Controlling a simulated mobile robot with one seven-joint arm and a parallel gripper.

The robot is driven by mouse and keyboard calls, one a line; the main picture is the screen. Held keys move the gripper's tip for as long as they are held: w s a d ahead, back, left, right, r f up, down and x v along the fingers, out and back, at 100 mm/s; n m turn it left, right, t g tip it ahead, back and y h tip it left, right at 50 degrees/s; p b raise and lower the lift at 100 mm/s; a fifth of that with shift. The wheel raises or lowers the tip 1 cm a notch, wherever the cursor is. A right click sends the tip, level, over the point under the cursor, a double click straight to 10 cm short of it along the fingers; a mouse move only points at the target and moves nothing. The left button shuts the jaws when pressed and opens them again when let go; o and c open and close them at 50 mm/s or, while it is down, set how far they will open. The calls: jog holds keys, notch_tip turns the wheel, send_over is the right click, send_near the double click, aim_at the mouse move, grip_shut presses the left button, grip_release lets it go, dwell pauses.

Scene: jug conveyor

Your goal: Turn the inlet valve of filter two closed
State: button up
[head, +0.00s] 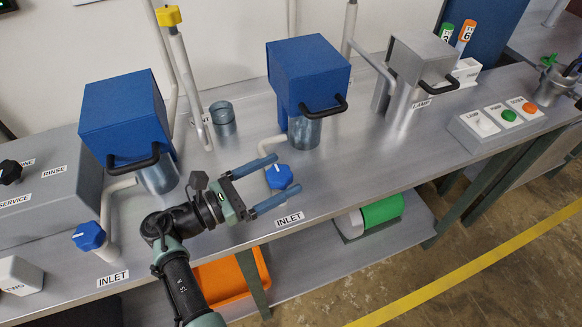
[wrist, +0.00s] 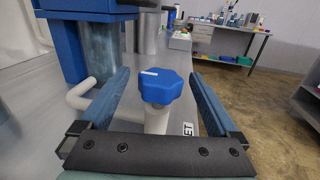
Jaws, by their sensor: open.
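A blue lobed valve knob (head: 279,177) with a white pointer line sits on a pale pipe under the middle blue filter housing (head: 308,75); an INLET label (head: 289,219) lies in front of it. No filter number is readable. My gripper (head: 287,173) is open, its two blue fingers on either side of this knob. In the wrist view the knob (wrist: 160,87) stands between the fingers, with visible gaps on both sides; its white line lies roughly crosswise. A second blue inlet knob (head: 89,236) stands at the left, below the left blue housing (head: 125,115).
A glass cup (head: 222,117) and a yellow-topped pipe (head: 168,16) stand behind. A grey housing (head: 422,62) and a button panel (head: 497,124) are to the right. An orange bin (head: 225,290) is on the lower shelf. The bench's front strip right of my gripper is clear.

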jog(key=v, duration=0.9)
jog(key=shift+b, duration=0.35)
